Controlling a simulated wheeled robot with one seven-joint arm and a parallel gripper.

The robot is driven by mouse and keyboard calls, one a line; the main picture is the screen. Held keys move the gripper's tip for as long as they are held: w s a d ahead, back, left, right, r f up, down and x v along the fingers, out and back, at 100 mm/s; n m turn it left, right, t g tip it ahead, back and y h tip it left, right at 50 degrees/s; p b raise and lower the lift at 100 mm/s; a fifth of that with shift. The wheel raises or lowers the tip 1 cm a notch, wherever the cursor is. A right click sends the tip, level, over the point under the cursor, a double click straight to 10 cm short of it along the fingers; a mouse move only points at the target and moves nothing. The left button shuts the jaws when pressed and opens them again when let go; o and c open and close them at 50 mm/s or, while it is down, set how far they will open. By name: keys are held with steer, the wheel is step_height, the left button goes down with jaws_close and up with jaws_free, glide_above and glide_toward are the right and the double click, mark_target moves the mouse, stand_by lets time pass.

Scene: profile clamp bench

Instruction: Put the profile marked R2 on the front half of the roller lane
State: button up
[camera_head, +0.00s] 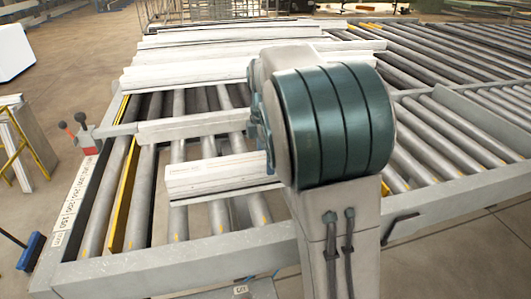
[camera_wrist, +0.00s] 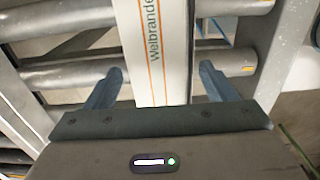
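White profiles lie across the roller lane (camera_head: 90,215) in the head view. The nearest is a short white profile (camera_head: 215,176) at the front; a longer white profile (camera_head: 190,127) lies behind it. I cannot read an R2 mark on any of them. In the wrist view, a white profile (camera_wrist: 155,45) with orange lines and "Welbrand…" lettering runs between the fingers of my gripper (camera_wrist: 161,72). The fingers are apart, one on each side of it, with a visible gap on the right. My arm hides my gripper in the head view.
A stack of long white profiles (camera_head: 190,73) lies farther back. A red-and-black-knobbed clamp block (camera_head: 86,135) stands on the left rail. More rollers (camera_head: 450,130) extend right. A blue brush (camera_head: 31,251) is at the lower left. Some front rollers are bare.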

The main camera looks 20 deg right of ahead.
step_height(320, 180, up, 12)
steer(key=s+f+m+t, duration=0.1)
steer(key=s+f+m, duration=0.6)
steer(key=s+m, duration=0.2)
steer(key=s+f+m+t, duration=0.2)
steer(key=s+f+m, duration=0.5)
steer(key=s, duration=0.7)
steer(key=shift+a+f+m, duration=0.15)
steer(key=shift+a+m, duration=0.25)
steer(key=shift+m, duration=0.6)
steer(key=shift+s, duration=0.1)
